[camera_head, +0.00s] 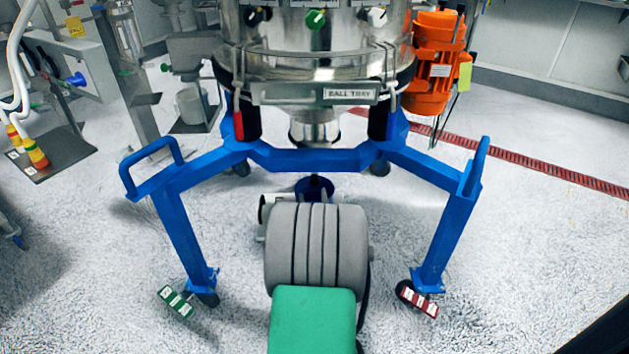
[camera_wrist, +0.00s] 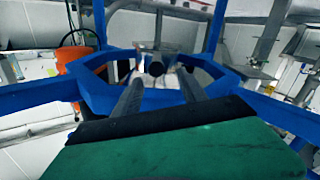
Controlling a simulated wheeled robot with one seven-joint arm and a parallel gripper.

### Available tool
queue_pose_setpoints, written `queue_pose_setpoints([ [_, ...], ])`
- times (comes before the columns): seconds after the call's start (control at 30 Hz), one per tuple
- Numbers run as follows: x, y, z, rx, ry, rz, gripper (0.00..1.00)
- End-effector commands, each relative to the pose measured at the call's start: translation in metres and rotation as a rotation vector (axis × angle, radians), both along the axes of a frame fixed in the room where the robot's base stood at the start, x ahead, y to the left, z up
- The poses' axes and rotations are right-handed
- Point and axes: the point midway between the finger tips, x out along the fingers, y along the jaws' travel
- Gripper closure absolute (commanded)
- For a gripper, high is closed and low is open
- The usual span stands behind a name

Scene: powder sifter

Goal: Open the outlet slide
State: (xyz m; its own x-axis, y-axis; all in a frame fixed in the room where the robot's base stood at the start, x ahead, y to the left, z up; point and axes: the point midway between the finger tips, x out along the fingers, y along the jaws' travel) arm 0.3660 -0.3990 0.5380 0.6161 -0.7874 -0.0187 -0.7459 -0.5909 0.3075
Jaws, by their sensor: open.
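The powder sifter (camera_head: 315,65) is a steel drum on a blue frame (camera_head: 312,160). Its steel outlet (camera_head: 315,128) hangs below the drum, inside the frame. In the wrist view, a dark round knob (camera_wrist: 156,69) shows in front of pale metal parts, within the frame opening; I cannot tell for sure if it belongs to the outlet slide. My gripper (camera_wrist: 160,82) is open, with two dark fingers spread and nothing between them. The knob appears beyond the fingertips, roughly between them, apparently apart. In the head view my grey ribbed arm hides the fingers.
A drawer labelled "BALL TRAY" (camera_head: 318,92) is on the sifter's front. An orange motor (camera_head: 435,60) is at its right. The frame's legs stand left and right of my arm, with a green-labelled caster (camera_head: 174,301) and a red-labelled one (camera_head: 418,299). The floor at right is clear.

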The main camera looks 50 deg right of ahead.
Motion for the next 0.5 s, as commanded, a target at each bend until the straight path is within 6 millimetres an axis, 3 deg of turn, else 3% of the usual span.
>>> queue_pose_setpoints([
  [0.07,-0.003,-0.007,0.000,-0.018,-0.009,-0.016,0.51],
  [0.5,0.039,-0.061,-0.001,-0.017,-0.009,-0.014,0.51],
])
